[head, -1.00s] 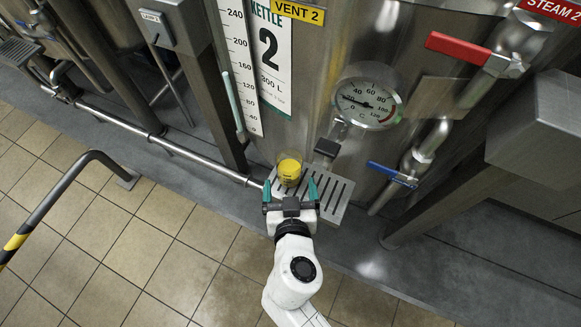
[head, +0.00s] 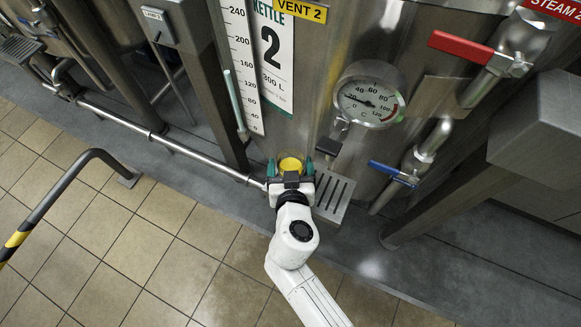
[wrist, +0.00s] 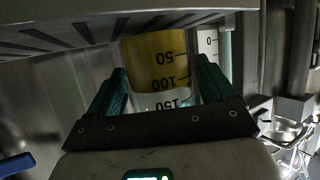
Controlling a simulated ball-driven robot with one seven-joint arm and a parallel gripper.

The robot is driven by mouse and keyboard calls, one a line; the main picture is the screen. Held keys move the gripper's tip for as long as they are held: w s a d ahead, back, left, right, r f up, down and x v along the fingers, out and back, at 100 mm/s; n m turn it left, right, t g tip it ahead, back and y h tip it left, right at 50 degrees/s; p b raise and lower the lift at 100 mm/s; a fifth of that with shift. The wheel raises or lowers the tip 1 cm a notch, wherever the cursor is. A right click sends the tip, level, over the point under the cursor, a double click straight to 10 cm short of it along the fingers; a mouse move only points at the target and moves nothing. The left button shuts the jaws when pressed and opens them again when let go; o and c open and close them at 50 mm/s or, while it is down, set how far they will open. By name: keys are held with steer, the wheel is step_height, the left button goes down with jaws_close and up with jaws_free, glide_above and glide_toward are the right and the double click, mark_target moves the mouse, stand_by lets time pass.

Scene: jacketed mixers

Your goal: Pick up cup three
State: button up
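A clear cup (head: 291,163) with yellow liquid stands on the slotted drip tray (head: 335,195) below kettle 2. In the wrist view the cup (wrist: 156,62) appears upside down, with 50, 100 and 150 marks. No cup number is readable. My gripper (head: 290,170) is open, its green fingers on either side of the cup. In the wrist view my gripper (wrist: 160,68) shows a narrow gap to the right of the cup; the left finger looks very close to it. The cup's lower part is hidden by my gripper in the head view.
The kettle (head: 310,100) wall rises just behind the cup, with a temperature gauge (head: 368,101) above right. A blue-handled valve (head: 393,173) sits right of the tray. A pipe (head: 190,153) runs at left, and a striped rail (head: 50,205) stands over the tiled floor.

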steer(key=c, duration=0.8)
steer(key=shift+r, duration=0.1)
